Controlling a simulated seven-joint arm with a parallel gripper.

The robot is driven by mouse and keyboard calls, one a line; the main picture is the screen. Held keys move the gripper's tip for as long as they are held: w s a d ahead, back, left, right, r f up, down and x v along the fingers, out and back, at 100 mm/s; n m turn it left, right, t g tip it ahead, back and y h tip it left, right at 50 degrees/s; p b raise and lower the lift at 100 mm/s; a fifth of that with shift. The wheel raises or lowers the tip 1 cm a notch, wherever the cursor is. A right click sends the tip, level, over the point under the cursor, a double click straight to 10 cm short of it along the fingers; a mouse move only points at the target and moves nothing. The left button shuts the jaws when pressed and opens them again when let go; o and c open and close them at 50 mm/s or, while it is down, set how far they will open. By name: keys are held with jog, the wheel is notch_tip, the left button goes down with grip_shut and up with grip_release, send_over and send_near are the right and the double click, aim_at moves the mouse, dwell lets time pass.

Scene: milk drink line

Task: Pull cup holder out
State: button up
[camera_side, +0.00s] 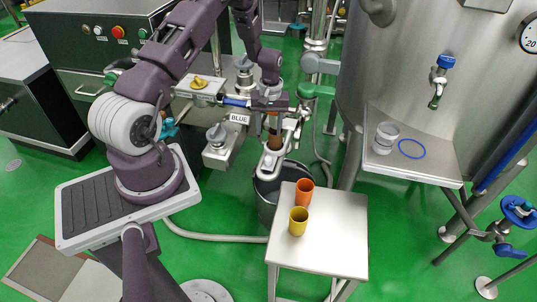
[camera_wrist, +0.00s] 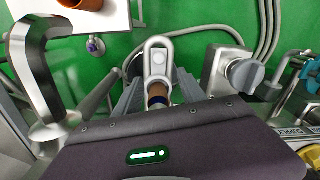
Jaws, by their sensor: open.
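A pale metal piece with a rounded loop end, which looks like the cup holder (camera_side: 268,166), sticks out below the valve assembly, over a dark bucket. It also shows in the wrist view (camera_wrist: 158,48), pointing away from me with a round button-like spot in it. A brown cylinder (camera_side: 274,141) stands at its near part, just under my gripper. My gripper (camera_side: 272,107) is open above the holder beside the pipework.
A small table (camera_side: 340,235) carries an orange cup (camera_side: 304,190) and a yellow cup (camera_side: 298,222). A grey bucket (camera_side: 266,196) stands under the holder. A large steel tank (camera_side: 430,50) rises at right.

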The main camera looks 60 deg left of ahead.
aim_at(268, 158)
notch_tip(268, 158, down, 14)
jog(key=shift+a+r, duration=0.1)
jog(key=shift+a, duration=0.05)
grip_shut()
jog(key=shift+r, duration=0.1)
dwell(1.3)
